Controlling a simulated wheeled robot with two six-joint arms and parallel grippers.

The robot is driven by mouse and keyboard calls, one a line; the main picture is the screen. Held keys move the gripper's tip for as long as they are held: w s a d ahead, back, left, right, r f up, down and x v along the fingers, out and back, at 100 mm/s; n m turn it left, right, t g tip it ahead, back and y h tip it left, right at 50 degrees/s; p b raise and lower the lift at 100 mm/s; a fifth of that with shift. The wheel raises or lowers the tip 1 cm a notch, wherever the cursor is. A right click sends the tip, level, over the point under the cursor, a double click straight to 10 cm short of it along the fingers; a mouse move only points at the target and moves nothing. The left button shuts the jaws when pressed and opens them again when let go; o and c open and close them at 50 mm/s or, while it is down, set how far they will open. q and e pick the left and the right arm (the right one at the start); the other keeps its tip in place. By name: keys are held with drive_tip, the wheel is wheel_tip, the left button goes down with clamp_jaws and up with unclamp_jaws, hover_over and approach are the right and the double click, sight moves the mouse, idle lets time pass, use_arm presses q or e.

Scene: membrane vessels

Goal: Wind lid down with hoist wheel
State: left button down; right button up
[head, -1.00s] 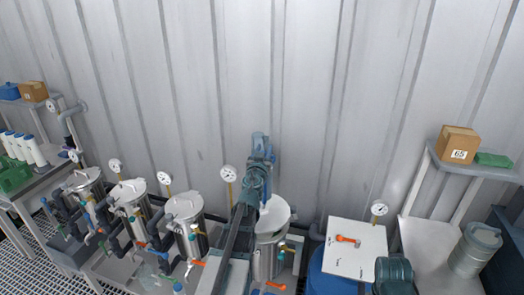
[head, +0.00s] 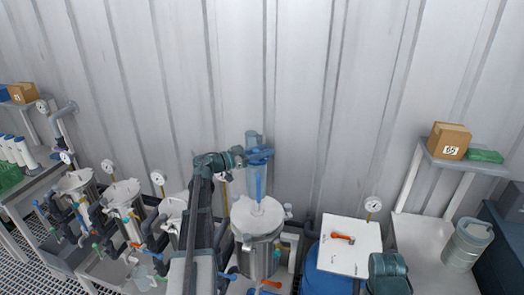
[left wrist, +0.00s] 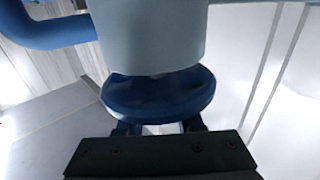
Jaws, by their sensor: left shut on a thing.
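The blue hoist wheel (head: 260,154) sits high on the hoist, above the steel vessel (head: 264,262). It also shows close up in the left wrist view (left wrist: 160,97), under a pale grey-blue cylindrical part of the hoist. My left gripper (head: 240,157) reaches it from the left and is shut on its rim; in the left wrist view the jaws (left wrist: 160,128) meet the wheel's near edge. The pale round lid (head: 268,208) hangs below the hoist at the vessel's top. I cannot tell whether a gap stays between lid and rim.
More steel vessels (head: 127,198) with gauges and coloured valve handles stand to the left. A white panel with an orange handle (head: 343,237) and a blue drum (head: 322,270) stand to the right. A cardboard box (head: 448,140) is on a shelf. A corrugated wall closes the back.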

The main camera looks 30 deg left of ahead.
use_arm(q)
drive_tip(key=m+g+h, duration=0.1)
drive_tip(key=g+h, duration=0.1)
drive_tip(key=m+g+h, duration=0.3)
drive_tip(key=m+g, duration=0.1)
drive_tip(key=shift+s+d+h, duration=0.2)
drive_tip(key=shift+d+h, duration=0.1)
drive_tip(key=shift+h, duration=0.1)
drive_tip(key=shift+s+d+m+g+h, duration=0.1)
drive_tip(key=shift+s+m+g+h, duration=0.15)
drive_tip(key=shift+m+g, duration=0.45)
drive_tip(key=shift+s+d+m+g+h, duration=0.1)
drive_tip(key=shift+m+g+h, duration=0.35)
drive_tip(key=shift+g, duration=0.4)
drive_tip(key=shift+s+d+m+g+h, duration=0.1)
drive_tip(key=shift+s+m+g+h, duration=0.1)
drive_tip(key=shift+m+g, duration=0.5)
drive_tip(key=shift+g, duration=0.25)
drive_tip(key=c, duration=0.6)
unclamp_jaws()
drive_tip(key=shift+d, duration=0.1)
drive_tip(key=shift+o, duration=0.2)
